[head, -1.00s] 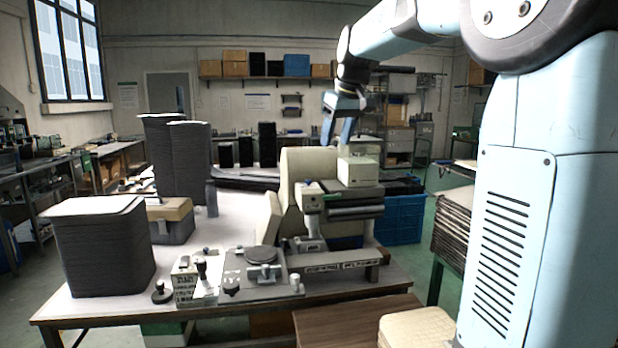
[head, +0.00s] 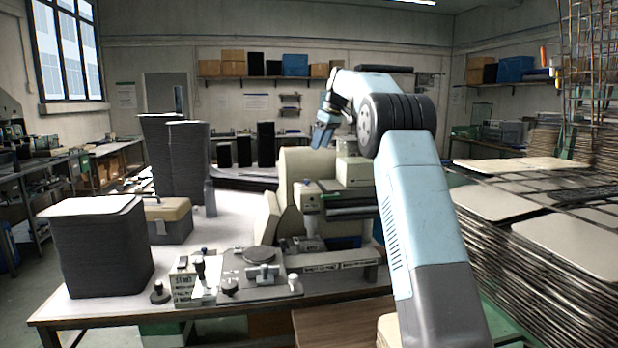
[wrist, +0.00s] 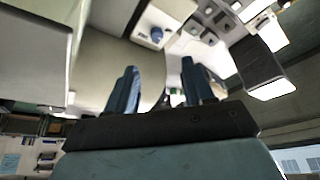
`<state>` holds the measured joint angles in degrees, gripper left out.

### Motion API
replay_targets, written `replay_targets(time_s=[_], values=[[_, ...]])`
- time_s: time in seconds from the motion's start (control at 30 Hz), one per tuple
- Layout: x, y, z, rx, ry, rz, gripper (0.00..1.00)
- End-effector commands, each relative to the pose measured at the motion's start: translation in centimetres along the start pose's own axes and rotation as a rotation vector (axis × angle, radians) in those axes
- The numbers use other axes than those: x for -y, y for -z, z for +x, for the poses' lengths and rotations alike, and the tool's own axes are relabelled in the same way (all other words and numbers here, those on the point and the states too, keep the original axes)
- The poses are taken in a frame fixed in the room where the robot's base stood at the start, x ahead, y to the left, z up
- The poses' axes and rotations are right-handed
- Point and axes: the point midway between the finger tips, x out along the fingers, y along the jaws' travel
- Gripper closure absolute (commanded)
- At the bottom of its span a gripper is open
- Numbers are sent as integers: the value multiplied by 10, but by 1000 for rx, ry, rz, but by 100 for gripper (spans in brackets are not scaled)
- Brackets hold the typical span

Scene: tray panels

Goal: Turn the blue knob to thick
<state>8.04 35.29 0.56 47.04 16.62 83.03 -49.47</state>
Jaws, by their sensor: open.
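The blue knob (wrist: 157,33) shows near the top middle of the wrist view, on a pale block with small dark marks beside it that I cannot read. The pale block belongs to the machine (head: 318,205) on the bench in the head view, where the knob is too small to make out clearly. My gripper (head: 322,136) hangs in the air above the machine's upright cream panel, fingers pointing down. In the wrist view its two blue fingers (wrist: 160,82) are apart with nothing between them. The knob lies beyond the fingertips, not touched.
A small fixture plate (head: 255,283) with clamps and a round disc sits at the bench's front edge. A tall dark stack of trays (head: 98,250) stands at left. More stacked panels (head: 500,203) lie at right. A toolbox (head: 168,222) stands behind the fixture.

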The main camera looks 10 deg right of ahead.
Motion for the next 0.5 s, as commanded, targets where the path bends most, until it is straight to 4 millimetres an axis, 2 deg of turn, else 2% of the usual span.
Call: replay_targets(time_s=[0.1, 0.27, 0.5], values=[[-8, 3, 8, -3, 7, -15, 48], [-10, 3, 16, -2, 10, -22, 48], [-9, 3, 50, 0, 12, -20, 48]])
